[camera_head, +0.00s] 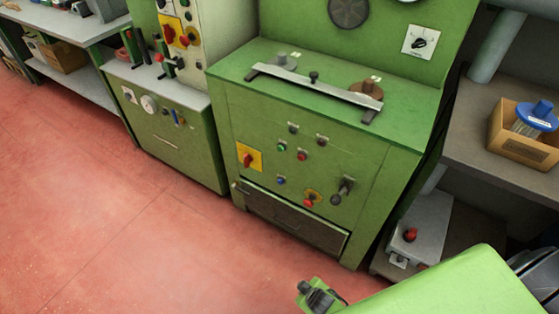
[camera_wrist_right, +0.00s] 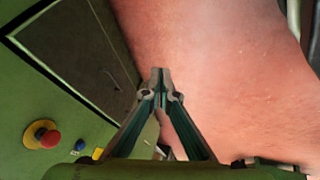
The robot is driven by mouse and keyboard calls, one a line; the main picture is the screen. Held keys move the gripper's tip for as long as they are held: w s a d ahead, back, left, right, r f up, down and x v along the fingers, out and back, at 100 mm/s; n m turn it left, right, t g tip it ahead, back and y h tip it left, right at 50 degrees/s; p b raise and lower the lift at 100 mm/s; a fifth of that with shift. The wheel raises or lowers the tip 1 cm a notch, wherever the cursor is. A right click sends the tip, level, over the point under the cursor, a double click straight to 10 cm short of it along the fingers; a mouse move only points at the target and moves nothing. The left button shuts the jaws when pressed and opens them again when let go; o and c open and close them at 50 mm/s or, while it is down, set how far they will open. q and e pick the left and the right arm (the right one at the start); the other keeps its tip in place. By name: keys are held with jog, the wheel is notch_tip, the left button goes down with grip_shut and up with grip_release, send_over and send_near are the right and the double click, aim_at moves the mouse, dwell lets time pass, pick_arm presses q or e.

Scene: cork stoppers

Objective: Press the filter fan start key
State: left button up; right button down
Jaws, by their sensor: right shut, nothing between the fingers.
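The green machine (camera_head: 350,165) has a front panel with several small controls. On it are a green button (camera_head: 281,146), a red button (camera_head: 302,155), a blue button (camera_head: 281,180) and two dark knobs in the upper row (camera_head: 293,127). Labels are too small to read, so I cannot tell which is the filter fan start key. My right gripper (camera_wrist_right: 157,72) is shut and empty in the right wrist view, over the red floor beside the panel. A red mushroom button on yellow (camera_wrist_right: 47,137) and a blue button (camera_wrist_right: 98,153) lie left of it. My left gripper is not in view.
A yellow-backed red switch (camera_head: 248,157) and a dark drawer (camera_head: 295,220) are on the same front. A metal bar (camera_head: 315,85) lies on top. A shelf with a cardboard box (camera_head: 523,148) stands right. The red floor (camera_head: 110,220) in front is clear.

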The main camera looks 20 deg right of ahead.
aim_at(280, 149)
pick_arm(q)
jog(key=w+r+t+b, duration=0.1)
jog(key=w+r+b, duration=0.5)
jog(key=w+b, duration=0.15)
pick_arm(e)
jog(key=w+a+r+n+t, duration=0.1)
jog(key=w+a+r+t, duration=0.15)
jog(key=w+r, duration=0.55)
jog(key=w+a+r+n+t, duration=0.1)
jog(key=w+r+t, duration=0.2)
jog(key=w, duration=1)
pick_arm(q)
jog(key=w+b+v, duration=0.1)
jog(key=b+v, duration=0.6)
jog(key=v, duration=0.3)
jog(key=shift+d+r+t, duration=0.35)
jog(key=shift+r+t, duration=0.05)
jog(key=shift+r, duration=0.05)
pick_arm(e)
jog(key=w+r+t, duration=0.2)
jog(key=w+r, duration=0.1)
jog(key=r, duration=0.6)
jog(key=w+a+r+t+h, duration=0.1)
jog(key=w+r+t, duration=0.2)
jog(key=r, duration=0.7)
jog(key=shift+w+r+n+t+h, duration=0.2)
jog(key=shift+w+n+t+h, duration=0.15)
jog(key=shift+w, duration=0.3)
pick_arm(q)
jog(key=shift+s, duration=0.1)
